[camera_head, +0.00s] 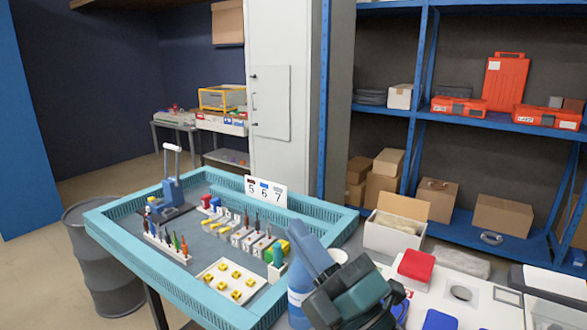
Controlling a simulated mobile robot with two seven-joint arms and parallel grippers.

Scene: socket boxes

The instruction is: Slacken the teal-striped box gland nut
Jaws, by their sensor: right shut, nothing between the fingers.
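My right gripper (308,246) comes in from the bottom right, over the near right corner of the teal-rimmed workbench tray (128,249). It is shut and empty, apart from the small parts. A row of small light grey socket boxes (242,236) stands in the middle of the tray, to the left of the gripper. They are too small for me to make out a teal stripe or a gland nut on any of them. My left gripper is not in view.
The tray also holds a blue lever press (174,190), a rack of coloured screwdrivers (165,246), a white plate with yellow pieces (228,281) and a number sign (265,190). A blue bottle (299,301) stands by my right gripper. Shelving (470,128) stands behind.

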